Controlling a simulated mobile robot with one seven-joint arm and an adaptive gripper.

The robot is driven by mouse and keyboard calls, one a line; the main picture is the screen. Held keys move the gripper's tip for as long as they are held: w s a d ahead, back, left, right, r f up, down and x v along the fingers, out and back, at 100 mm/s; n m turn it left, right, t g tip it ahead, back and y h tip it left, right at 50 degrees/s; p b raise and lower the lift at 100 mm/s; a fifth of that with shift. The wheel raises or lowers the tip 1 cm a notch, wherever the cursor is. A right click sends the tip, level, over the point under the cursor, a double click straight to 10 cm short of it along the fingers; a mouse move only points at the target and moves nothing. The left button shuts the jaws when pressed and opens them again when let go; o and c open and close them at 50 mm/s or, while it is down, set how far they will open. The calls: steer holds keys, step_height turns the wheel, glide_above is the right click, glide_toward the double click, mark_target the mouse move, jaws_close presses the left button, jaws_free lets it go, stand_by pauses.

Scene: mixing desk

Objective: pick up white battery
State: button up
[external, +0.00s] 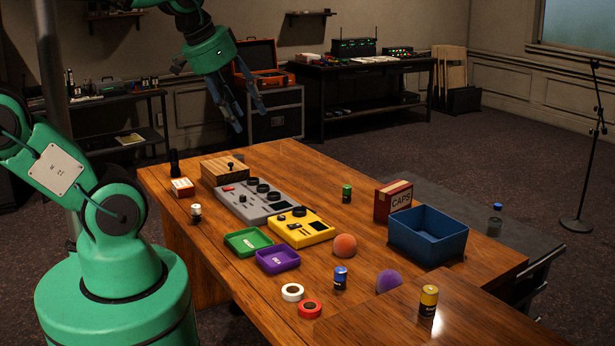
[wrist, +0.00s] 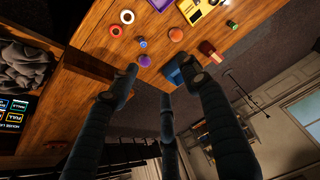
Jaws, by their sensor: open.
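The white battery (external: 196,212) stands upright on the wooden table near its left edge, in the external view; it has a dark lower part. I cannot make it out in the wrist view. My gripper (external: 249,118) is open and empty, high above the far left part of the table, well apart from the battery. In the wrist view its spread fingers (wrist: 165,76) have nothing between them that they touch.
Near the white battery are a red-and-white box (external: 182,187), a dark cylinder (external: 174,163) and a grey mixer (external: 250,205). Blue (external: 340,278), green (external: 347,194) and yellow (external: 428,300) batteries stand elsewhere. A blue bin (external: 428,240) stands at the right.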

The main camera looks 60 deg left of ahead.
steer(key=w+a+f+g, duration=0.2)
steer(key=w+a+f, duration=0.1)
steer(key=w+a, duration=0.5)
steer(key=m+g+p, duration=0.2)
steer(key=m+g, duration=0.1)
steer(key=m, duration=0.1)
glide_above(195, 205)
step_height(195, 205, down, 27)
steer(key=shift+s, duration=0.1)
steer(key=shift+d, duration=0.1)
steer(key=shift+f+b, duration=0.35)
steer(key=shift+f, duration=3.9)
